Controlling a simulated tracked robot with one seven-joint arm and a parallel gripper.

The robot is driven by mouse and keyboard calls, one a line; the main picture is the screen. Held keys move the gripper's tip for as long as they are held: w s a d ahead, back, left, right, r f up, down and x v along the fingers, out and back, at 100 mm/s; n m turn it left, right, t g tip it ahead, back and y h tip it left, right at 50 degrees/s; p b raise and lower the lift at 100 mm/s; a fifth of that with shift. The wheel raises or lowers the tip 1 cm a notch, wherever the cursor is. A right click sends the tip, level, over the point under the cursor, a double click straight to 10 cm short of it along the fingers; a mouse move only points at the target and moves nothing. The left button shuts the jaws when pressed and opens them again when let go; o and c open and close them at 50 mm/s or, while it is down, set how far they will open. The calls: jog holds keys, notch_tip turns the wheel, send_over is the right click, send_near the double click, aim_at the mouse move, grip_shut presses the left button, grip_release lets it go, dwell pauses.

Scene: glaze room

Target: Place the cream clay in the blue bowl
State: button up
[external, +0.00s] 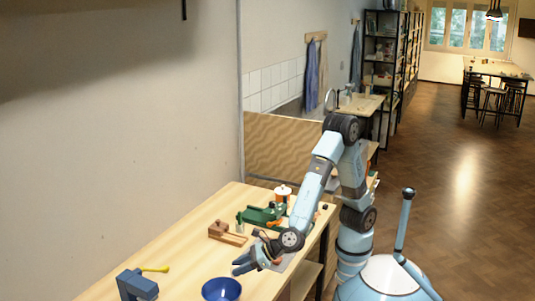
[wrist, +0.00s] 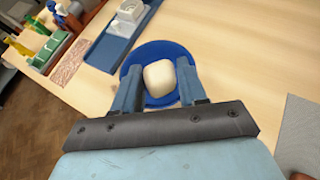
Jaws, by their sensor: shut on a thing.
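The cream clay (wrist: 159,79) is a rounded pale lump between the two fingers of my gripper (wrist: 157,84) in the wrist view. My gripper is shut on it. The blue bowl (wrist: 157,46) shows behind and around the clay in that view, so the clay lines up with the bowl's opening; its height over the bowl is hard to tell.
A blue tray (wrist: 109,50) with a white block (wrist: 131,9) lies left of the bowl in the wrist view, beside a copper-coloured sheet (wrist: 74,62). In the external view a wooden block (external: 226,233) and a green tool (external: 262,215) stand farther back. Wood right of the bowl is clear.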

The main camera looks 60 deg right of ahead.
jog(key=shift+w+a+f, duration=0.4)
jog(key=shift+a+f, duration=0.1)
jog(key=shift+f, duration=0.3)
jog(key=shift+w+a+f, duration=0.1)
jog(key=shift+a+f, duration=0.1)
jog(key=shift+f, duration=1.5)
jog(key=shift+f, duration=0.1)
jog(key=shift+f, duration=0.3)
jog(key=shift+f, duration=0.25)
jog(key=o, duration=1.1)
